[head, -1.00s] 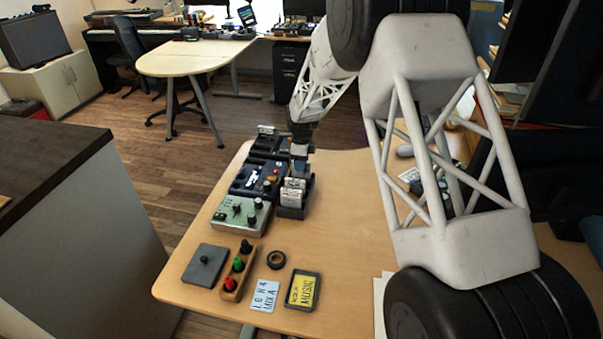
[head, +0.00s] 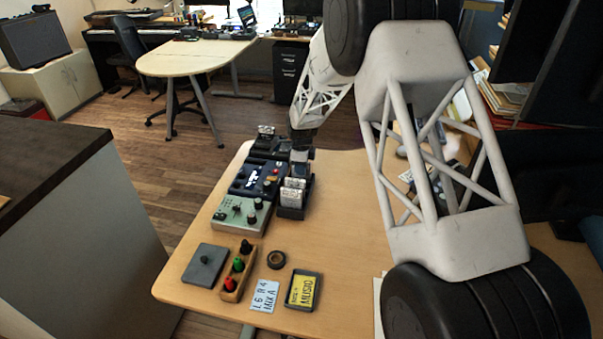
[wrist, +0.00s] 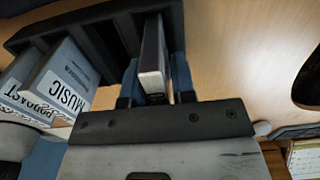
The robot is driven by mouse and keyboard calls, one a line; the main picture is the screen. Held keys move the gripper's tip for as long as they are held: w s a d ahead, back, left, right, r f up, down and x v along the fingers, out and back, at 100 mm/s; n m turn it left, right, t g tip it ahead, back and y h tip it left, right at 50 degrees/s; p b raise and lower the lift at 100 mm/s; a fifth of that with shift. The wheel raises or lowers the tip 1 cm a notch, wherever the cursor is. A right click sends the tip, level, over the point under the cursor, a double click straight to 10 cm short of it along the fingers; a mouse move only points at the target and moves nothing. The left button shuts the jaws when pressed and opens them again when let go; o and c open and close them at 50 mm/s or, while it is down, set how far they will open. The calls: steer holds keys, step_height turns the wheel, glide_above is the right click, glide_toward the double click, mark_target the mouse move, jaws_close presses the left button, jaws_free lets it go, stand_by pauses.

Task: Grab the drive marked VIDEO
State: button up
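A dark slotted rack (wrist: 83,22) fills the upper left of the wrist view; in the head view the rack (head: 291,212) stands on the desk below my gripper (head: 300,158). Grey drives marked MUSIC (wrist: 65,80) and PODCAST (wrist: 18,97) sit in its left slots. One more drive (wrist: 153,65) stands edge-on in the right end of the rack. Its label is hidden, so I cannot read whether it says VIDEO. In the wrist view my gripper (wrist: 156,85) has its two blue fingers on either side of this drive. I cannot tell whether they press on it.
A green mixer box (head: 240,213) and a dark control unit (head: 256,180) stand left of the rack. The desk right of the rack is clear.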

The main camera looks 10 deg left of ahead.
jaws_close()
steer(key=shift+r, duration=0.1)
steer(key=shift+r, duration=4.9)
